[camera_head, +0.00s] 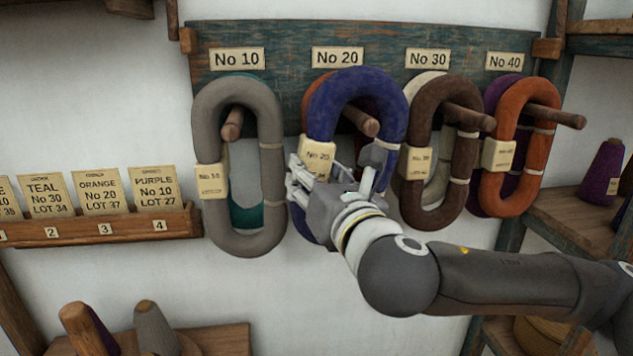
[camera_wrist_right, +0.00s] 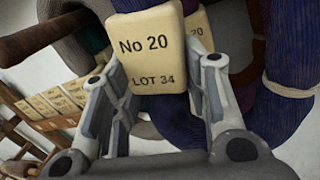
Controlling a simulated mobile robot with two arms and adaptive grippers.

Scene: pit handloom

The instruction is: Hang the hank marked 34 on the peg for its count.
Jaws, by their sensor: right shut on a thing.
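The hank marked Lot 34 is a thick blue ring of yarn (camera_head: 354,88) with pale ties. Its tag reads No 20, LOT 34 in the right wrist view (camera_wrist_right: 152,50). My right gripper (camera_head: 333,172) is shut on the blue hank near the tag, on its left side. In the head view the peg (camera_head: 362,122) under the No 20 plate (camera_head: 338,57) shows through the hank's opening. I cannot tell whether the hank's weight rests on it. My gripper hides the hank's lower part. My left gripper is not in view.
Grey (camera_head: 207,120), brown (camera_head: 416,120) and orange (camera_head: 497,125) hanks hang under the No 10, No 30 and No 40 plates, with other hanks behind. The brown one is close to the blue. A card rack (camera_head: 125,228) is left; shelves with cones (camera_head: 602,170) are right.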

